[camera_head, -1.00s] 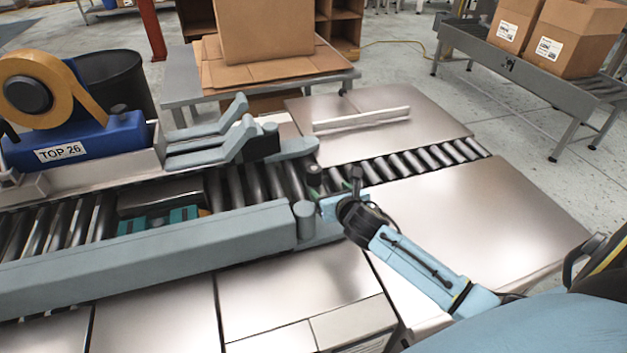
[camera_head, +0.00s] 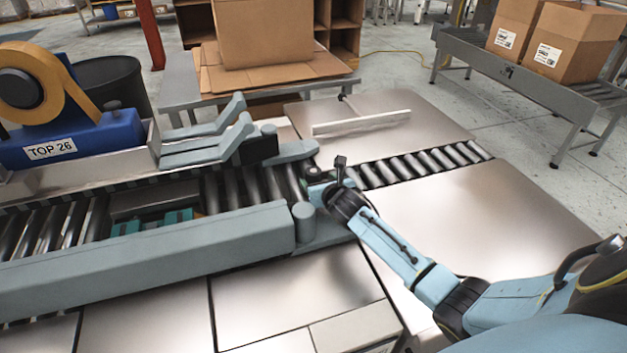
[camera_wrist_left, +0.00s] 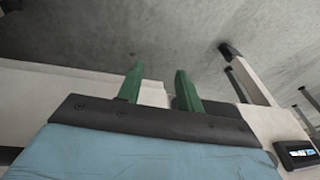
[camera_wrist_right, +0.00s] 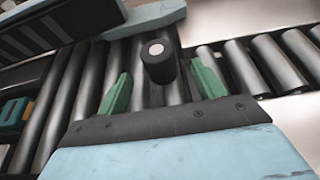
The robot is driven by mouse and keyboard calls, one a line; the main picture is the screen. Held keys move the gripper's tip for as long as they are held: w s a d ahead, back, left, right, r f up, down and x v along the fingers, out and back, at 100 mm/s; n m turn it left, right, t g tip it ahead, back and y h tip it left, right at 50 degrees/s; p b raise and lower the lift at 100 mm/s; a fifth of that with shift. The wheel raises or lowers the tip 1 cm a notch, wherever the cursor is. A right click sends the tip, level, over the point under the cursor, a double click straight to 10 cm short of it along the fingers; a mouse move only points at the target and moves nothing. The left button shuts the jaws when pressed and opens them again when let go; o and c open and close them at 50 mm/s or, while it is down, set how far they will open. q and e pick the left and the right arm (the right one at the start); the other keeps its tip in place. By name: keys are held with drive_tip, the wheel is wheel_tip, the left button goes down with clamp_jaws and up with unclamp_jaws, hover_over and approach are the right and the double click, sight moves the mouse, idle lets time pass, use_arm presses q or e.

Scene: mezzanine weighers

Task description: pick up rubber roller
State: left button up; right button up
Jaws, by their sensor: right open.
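The rubber roller (camera_wrist_right: 159,62) is a short black cylinder with a pale round core in its end. In the right wrist view it stands on the conveyor rollers, between and slightly beyond my open right fingers (camera_wrist_right: 161,72), with space on both sides. In the head view the roller (camera_head: 314,173) shows as a small dark shape at the conveyor end, just by my right gripper (camera_head: 315,188), whose fingers are mostly hidden there. My left gripper (camera_wrist_left: 159,72) is open and empty in the left wrist view. It does not show in the head view.
A grey guide rail (camera_head: 150,250) runs along the conveyor's near side, and grey diverter arms (camera_head: 215,140) stand behind it. A blue tape dispenser (camera_head: 70,140) is at the left. Bare metal plates (camera_head: 450,220) flank the rollers at the right. A white bar (camera_head: 360,122) lies on the back plate.

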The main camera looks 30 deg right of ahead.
sight(316, 178)
drive_tip(key=b+x, duration=0.2)
drive_tip(key=x, duration=0.2)
drive_tip(key=shift+s+f, duration=0.1)
drive_tip(key=shift+w, duration=0.25)
use_arm(q)
drive_tip(key=d+r, duration=0.3)
drive_tip(key=r, duration=0.3)
drive_tip(key=shift+w+r+h, duration=0.25)
drive_tip(key=shift+w+h, duration=0.05)
drive_tip(key=shift+w, duration=0.15)
use_arm(e)
drive_tip(key=c, duration=1.1)
